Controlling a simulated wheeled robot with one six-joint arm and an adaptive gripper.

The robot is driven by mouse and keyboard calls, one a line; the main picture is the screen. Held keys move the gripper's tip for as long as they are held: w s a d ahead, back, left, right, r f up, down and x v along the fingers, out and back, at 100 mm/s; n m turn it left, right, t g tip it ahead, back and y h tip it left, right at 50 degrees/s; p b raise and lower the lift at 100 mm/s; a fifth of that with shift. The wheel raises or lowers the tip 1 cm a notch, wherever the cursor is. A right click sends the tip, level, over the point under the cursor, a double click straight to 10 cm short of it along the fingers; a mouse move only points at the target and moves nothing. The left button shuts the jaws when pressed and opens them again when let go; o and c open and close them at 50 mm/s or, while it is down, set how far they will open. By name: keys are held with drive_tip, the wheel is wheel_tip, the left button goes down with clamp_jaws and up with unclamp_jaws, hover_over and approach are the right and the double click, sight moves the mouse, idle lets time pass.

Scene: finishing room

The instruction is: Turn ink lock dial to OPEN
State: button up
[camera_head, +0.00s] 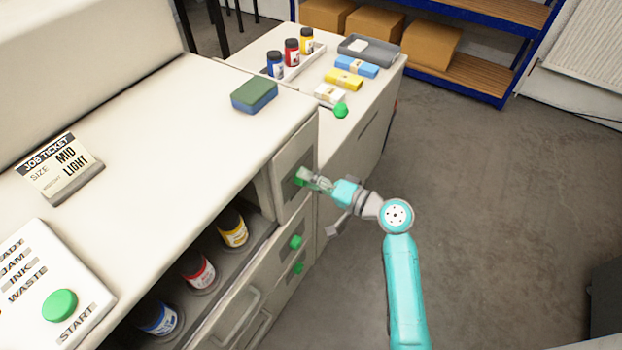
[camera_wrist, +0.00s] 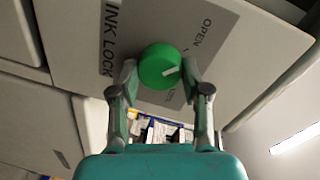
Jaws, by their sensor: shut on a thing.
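The ink lock dial is a round green knob (camera_wrist: 160,67) with a pale pointer mark, on a grey plate (camera_wrist: 215,60) lettered INK LOCK and OPEN. A further word on the plate is partly hidden by my gripper. The mark points to the right in the wrist view, between the OPEN word and the partly hidden one. My gripper (camera_wrist: 160,75) has its two fingers on either side of the knob and is shut on it. In the head view the dial (camera_head: 300,176) is on the end face of the white machine, with my gripper (camera_head: 308,179) at it.
Green knobs (camera_head: 295,242) sit on the front below the dial. An open bay holds blue, red and yellow ink jars (camera_head: 233,230). A blue-green sponge (camera_head: 254,95) lies on the machine top. A side table (camera_head: 385,75) stands behind. Floor to the right is clear.

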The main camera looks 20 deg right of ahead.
drive_tip(key=shift+n, duration=0.4)
drive_tip(key=o, duration=1.2)
drive_tip(key=shift+c, duration=0.2)
drive_tip(key=v, duration=1.2)
